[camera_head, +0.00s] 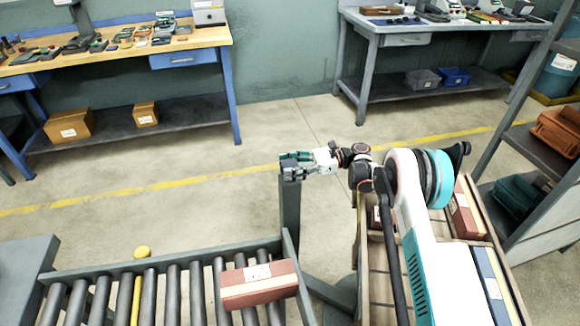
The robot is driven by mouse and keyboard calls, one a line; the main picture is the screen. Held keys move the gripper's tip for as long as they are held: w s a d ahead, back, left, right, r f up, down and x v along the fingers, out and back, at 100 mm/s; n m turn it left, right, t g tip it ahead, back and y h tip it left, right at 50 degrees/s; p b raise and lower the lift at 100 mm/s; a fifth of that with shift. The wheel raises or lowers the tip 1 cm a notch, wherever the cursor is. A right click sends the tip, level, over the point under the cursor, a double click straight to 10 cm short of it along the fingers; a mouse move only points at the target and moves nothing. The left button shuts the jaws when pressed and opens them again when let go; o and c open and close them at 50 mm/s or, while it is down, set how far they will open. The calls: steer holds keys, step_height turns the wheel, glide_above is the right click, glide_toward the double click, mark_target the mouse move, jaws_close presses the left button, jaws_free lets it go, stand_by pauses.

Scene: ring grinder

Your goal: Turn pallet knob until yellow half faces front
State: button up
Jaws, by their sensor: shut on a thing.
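My gripper (290,166) is at the middle of the view, at the top of a grey post (290,215) by the far right corner of the roller conveyor. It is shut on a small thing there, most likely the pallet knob. The fingers cover the knob, and it is too small to tell its colours or which way a yellow half faces. My arm reaches to it from the right.
A reddish-brown box (258,285) lies on the roller conveyor (175,295), which has one yellow roller. Boxes fill a wooden crate under my arm. Workbenches (190,45) stand behind; the floor between is clear.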

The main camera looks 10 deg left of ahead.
steer(key=o, duration=1.1)
steer(key=shift+v, duration=3.75)
